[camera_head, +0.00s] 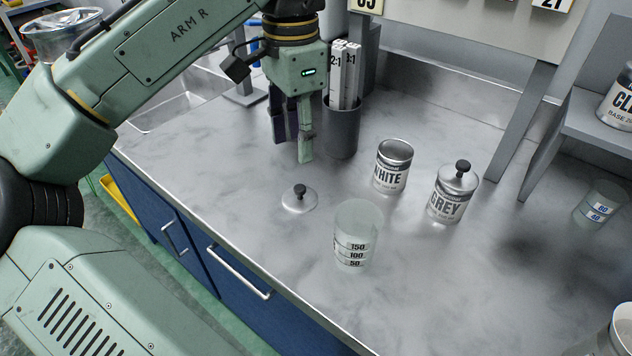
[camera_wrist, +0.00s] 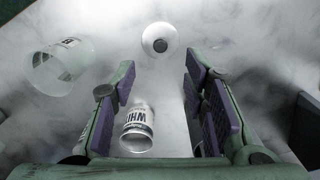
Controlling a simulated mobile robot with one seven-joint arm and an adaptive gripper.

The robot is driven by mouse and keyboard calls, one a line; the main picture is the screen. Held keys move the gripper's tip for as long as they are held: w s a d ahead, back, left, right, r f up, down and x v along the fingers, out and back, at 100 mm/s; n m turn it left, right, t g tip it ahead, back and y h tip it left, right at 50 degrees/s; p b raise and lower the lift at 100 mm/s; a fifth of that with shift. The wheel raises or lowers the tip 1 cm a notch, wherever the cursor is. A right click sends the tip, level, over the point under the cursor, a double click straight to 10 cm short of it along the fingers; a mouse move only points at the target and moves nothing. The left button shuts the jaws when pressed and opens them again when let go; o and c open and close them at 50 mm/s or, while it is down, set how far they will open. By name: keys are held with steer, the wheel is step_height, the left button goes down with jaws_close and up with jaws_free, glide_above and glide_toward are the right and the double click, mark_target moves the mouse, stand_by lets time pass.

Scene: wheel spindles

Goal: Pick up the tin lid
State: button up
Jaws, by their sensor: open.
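The tin lid (camera_head: 299,199) is a silver disc with a black knob, lying flat on the grey marbled worktop near its front edge. It also shows in the wrist view (camera_wrist: 155,50), at the top centre, beyond the fingertips. My gripper (camera_head: 292,150) is above the worktop, behind the lid in the head view, pointing down. In the wrist view its fingers (camera_wrist: 160,78) are spread apart with nothing held between them. The white tin (camera_head: 390,175) stands to the right of the lid; it also shows in the wrist view (camera_wrist: 136,132), near the left finger.
A clear beaker (camera_head: 357,240) stands right of the lid, near the front edge. A grey tin (camera_head: 445,205) wears a similar knobbed lid. A shelf (camera_head: 575,130) is at right.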

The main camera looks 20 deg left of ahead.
mark_target(299, 187)
step_height(299, 187, down, 4)
steer(key=shift+s, duration=0.1)
steer(key=shift+w+f+p, duration=0.2)
steer(key=shift+f+p, duration=0.5)
steer(key=shift+f, duration=2.25)
steer(key=shift+c, duration=0.5)
steer(key=c, duration=0.8)
